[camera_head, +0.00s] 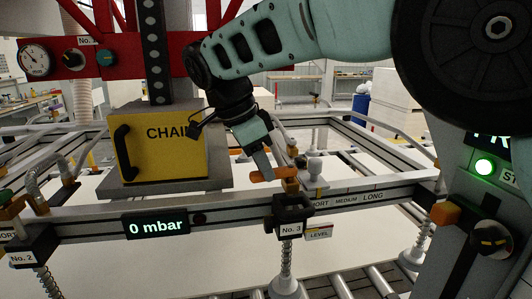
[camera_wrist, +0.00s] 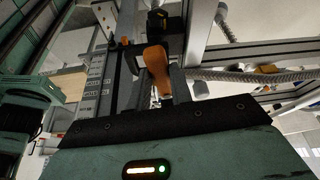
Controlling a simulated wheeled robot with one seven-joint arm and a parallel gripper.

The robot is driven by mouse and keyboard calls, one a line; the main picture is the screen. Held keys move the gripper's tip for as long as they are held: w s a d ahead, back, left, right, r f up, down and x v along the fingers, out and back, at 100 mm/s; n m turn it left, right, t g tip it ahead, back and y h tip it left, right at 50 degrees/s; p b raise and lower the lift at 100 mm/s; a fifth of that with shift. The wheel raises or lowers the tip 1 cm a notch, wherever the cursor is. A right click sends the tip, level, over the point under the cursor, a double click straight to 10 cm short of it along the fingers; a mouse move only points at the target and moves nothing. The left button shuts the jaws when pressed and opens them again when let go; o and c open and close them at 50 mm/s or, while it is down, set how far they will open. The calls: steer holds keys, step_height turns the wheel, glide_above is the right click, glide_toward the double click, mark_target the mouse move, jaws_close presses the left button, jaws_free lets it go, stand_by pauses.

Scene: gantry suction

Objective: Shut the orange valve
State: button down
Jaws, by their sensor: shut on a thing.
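The orange valve (camera_head: 268,175) has a flat orange lever and sits on the rail above the No. 3 block. My gripper (camera_head: 263,167) reaches down to it from above and is shut on its lever. In the wrist view the orange lever (camera_wrist: 156,62) lies between the two dark fingers of my gripper (camera_wrist: 160,80). The lever looks roughly crosswise to the rail's upright fittings in the head view. The valve's body is partly hidden by the fingers and the lever.
The rail (camera_head: 375,192) carries SHORT, MEDIUM and LONG marks and a display (camera_head: 155,225) reading 0 mbar. A yellow box (camera_head: 165,145) stands left of my gripper. A red panel (camera_head: 120,52) with a gauge (camera_head: 35,60) is at the upper left. A white sheet lies below.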

steer(key=shift+w+a+r+m+g+p, duration=0.15)
steer(key=shift+w+m+g+p, duration=0.2)
steer(key=shift+m+p, duration=0.4)
steer(key=shift+w, duration=0.1)
steer(key=c, duration=1.2)
jaws_free()
steer(key=shift+c, duration=0.2)
steer(key=shift+a+r+b, duration=0.25)
steer(key=shift+r+b, duration=0.05)
steer(key=shift+r, duration=0.1)
steer(key=p+v, duration=0.2)
steer(key=v, duration=0.9)
